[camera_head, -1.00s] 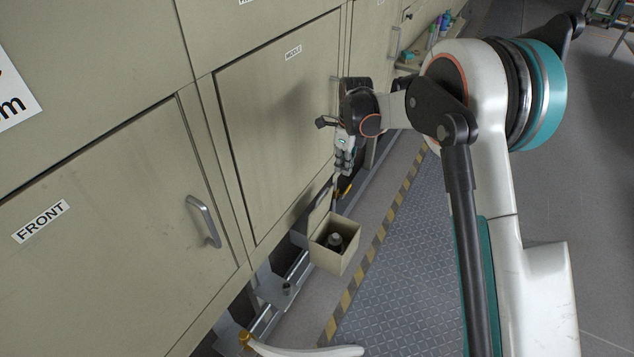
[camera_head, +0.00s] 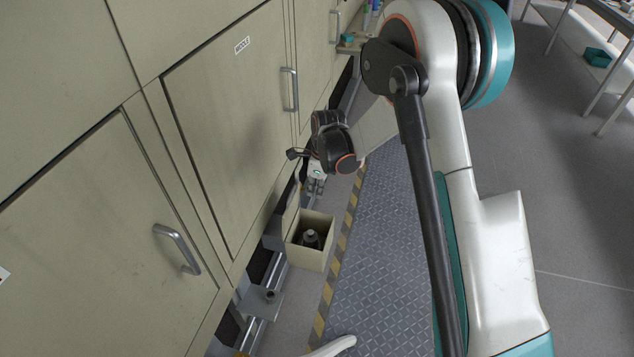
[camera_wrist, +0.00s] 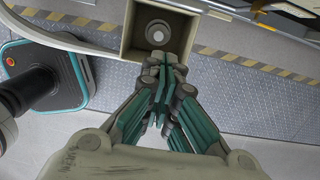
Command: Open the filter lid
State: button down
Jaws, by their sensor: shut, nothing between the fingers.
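The filter box (camera_head: 325,249) is a beige, square, open-topped box low beside the furnace. A dark cylindrical part with a lighter top (camera_head: 311,237) sits inside it. The filter lid (camera_head: 292,205) stands raised at the box's far left side, so the top is uncovered. The box also shows at the top of the wrist view (camera_wrist: 129,40), with the round part in it. My gripper (camera_head: 315,190) is just beyond the box, near the lid. In the wrist view my gripper (camera_wrist: 164,68) is shut and empty, its fingertips overlapping the box's near edge. I cannot tell whether it touches the box or lid.
Beige furnace doors with metal handles (camera_head: 178,249) (camera_head: 290,90) line the left. Metal rails and a bracket (camera_head: 262,299) run low along the furnace. A yellow-black striped edge (camera_head: 345,240) borders the patterned floor plate (camera_head: 375,260).

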aim_at(292, 191)
jog(key=a, duration=0.1)
jog(key=w+a, duration=0.1)
jog(key=a+f+b, duration=0.1)
jog(key=shift+w+a+f, duration=0.1)
jog(key=shift+w+a, duration=0.1)
jog(key=shift+a, duration=0.2)
jog(key=a, duration=0.1)
jog(key=w+a, duration=0.1)
jog(key=a, duration=0.1)
jog(key=shift+w+a+r, duration=0.15)
jog(key=shift+a+r, duration=0.1)
jog(key=shift+a, duration=0.15)
jog(key=shift+d+r, duration=0.1)
jog(key=shift+d, duration=0.05)
